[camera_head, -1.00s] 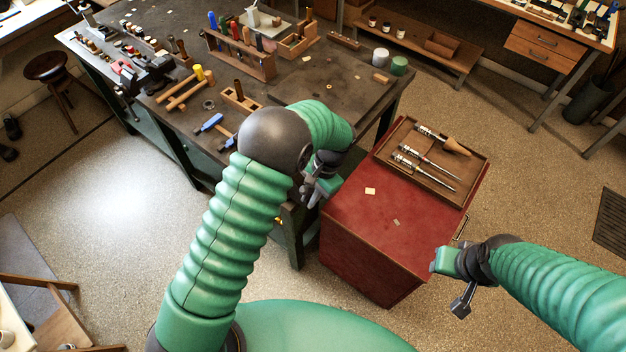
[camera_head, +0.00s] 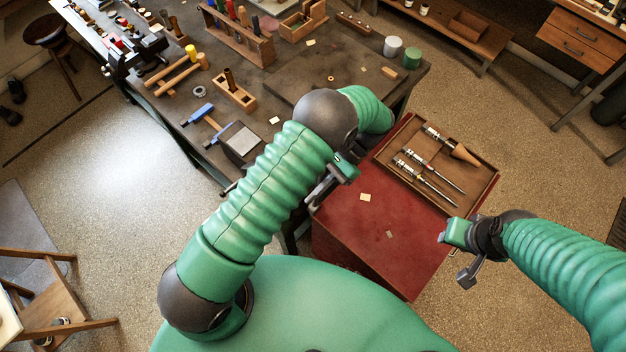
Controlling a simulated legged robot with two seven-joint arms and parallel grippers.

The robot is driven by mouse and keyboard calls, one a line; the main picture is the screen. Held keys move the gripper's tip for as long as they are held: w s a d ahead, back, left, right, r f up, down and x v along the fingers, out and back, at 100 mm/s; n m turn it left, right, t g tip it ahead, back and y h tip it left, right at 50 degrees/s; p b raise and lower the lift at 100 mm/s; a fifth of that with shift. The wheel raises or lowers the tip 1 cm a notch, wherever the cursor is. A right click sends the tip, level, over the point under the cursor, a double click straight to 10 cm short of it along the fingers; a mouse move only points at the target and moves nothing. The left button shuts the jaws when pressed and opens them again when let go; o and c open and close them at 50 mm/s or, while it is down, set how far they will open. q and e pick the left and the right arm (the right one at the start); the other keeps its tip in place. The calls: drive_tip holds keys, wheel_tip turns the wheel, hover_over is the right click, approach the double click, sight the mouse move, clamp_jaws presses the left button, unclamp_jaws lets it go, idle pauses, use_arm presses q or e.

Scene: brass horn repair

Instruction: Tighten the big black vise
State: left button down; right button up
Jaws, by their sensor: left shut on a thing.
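My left gripper (camera_head: 322,190) is low at the front edge of the workbench, beside the red cabinet. It is shut on what seems to be the vise handle, mostly hidden by the gripper and my arm. My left arm covers much of that edge, so I cannot make out a vise body there. A black vise-like thing (camera_head: 138,52) with red parts stands at the bench's far left. My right gripper (camera_head: 462,256) is open and empty, right of the red cabinet.
The red cabinet (camera_head: 375,235) bears a wooden tray (camera_head: 478,193) with several long tools. The workbench (camera_head: 335,75) holds a tool rack (camera_head: 240,45), a blue hammer (camera_head: 201,113), a grey block (camera_head: 240,142) and wooden blocks.

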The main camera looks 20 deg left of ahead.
use_arm(q)
drive_tip(key=shift+d+f, duration=0.1)
idle(0.4)
drive_tip(key=c, duration=1.5)
unclamp_jaws()
drive_tip(key=shift+o, duration=0.3)
drive_tip(key=shift+d, duration=0.15)
drive_tip(key=shift+w+d, duration=0.1)
drive_tip(key=shift+w, duration=0.05)
drive_tip(key=b+v, duration=0.4)
drive_tip(key=v, duration=0.3)
drive_tip(key=shift+d, duration=0.2)
